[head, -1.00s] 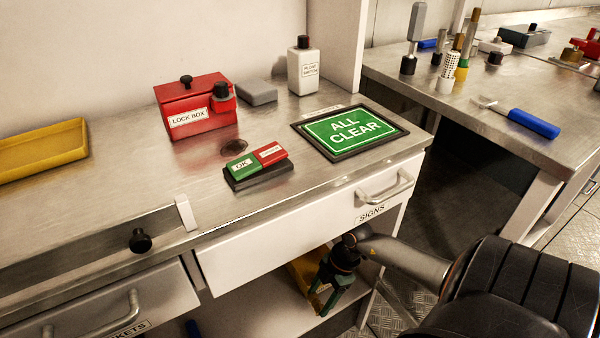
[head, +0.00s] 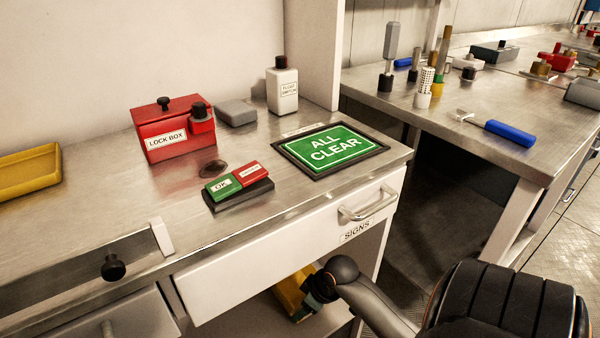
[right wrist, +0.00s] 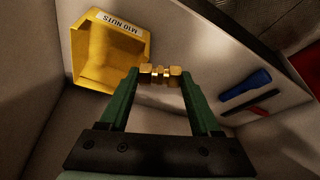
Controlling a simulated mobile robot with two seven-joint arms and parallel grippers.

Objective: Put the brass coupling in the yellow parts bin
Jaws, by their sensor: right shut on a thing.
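The brass coupling (right wrist: 160,75) is held between the green fingertips of my right gripper (right wrist: 160,78) in the right wrist view. A yellow bin labelled M10 NUTS (right wrist: 102,62) lies just beyond and left of the fingertips there. The coupling looks apart from the bin, not inside it. In the head view a yellow bin (head: 290,297) shows partly on the shelf under the counter, beside my right wrist. The right fingers and the coupling are hidden in that view. My left gripper is not in view.
The SIGNS drawer (head: 290,260) and counter edge lie above the shelf. In the right wrist view, a blue-handled tool (right wrist: 245,90) lies right of the gripper. On the counter stand a red lock box (head: 165,140) and a yellow tray (head: 30,170).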

